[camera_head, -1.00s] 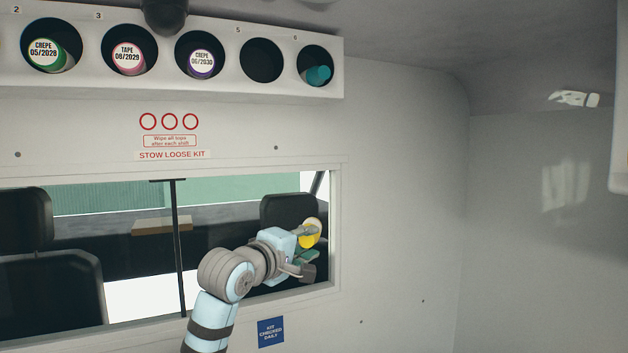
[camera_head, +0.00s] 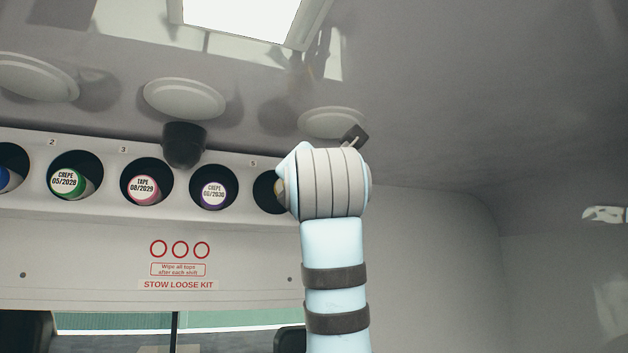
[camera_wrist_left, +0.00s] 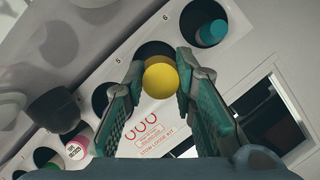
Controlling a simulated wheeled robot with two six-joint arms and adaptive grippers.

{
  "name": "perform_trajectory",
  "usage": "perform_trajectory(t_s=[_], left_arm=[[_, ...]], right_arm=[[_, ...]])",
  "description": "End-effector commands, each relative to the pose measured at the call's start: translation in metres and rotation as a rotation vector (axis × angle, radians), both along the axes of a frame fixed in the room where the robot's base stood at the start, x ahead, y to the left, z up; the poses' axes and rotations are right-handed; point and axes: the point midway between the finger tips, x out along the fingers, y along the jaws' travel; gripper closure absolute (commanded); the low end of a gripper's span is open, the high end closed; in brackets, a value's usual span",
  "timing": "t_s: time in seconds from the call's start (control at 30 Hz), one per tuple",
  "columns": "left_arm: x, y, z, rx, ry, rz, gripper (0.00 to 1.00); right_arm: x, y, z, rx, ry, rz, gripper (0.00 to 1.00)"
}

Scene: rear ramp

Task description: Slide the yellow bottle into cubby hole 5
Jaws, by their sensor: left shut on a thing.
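The yellow bottle (camera_wrist_left: 160,78) shows as a round yellow end between the fingers of my left gripper (camera_wrist_left: 160,64) in the left wrist view. The gripper is shut on it. Cubby hole 5 (camera_wrist_left: 153,49) lies just behind the bottle, which overlaps the hole's lower edge in that view; I cannot tell whether its tip is inside. In the head view, hole 5 (camera_head: 264,192) is partly covered by my left arm, which also hides most of the gripper and bottle.
Hole 6 holds a teal item (camera_wrist_left: 212,33). Holes to the left hold rolls, including a purple-labelled one (camera_head: 213,194) and a pink one (camera_head: 146,188). A dark ceiling fitting (camera_head: 184,145) hangs before the cubby row. A window opening (camera_wrist_left: 270,110) lies below the row.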

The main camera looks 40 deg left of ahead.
Motion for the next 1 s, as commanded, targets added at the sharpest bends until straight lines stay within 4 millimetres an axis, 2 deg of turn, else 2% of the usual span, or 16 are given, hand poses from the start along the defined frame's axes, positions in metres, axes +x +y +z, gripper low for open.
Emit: perform_trajectory(t_s=[0.2,0.53,1.0], left_arm=[[0.014,0.021,0.001,0.0,0.002,0.002,1.0],[0.037,0.054,0.001,0.001,0.001,0.001,1.0],[0.068,0.099,0.0,0.001,0.001,0.0,1.0]], right_arm=[[-0.008,0.0,0.005,0.0,0.015,0.0,0.42],[-0.005,0.0,0.014,0.0,0.008,-0.001,0.42],[-0.004,0.0,0.013,0.0,0.007,-0.001,0.42]])
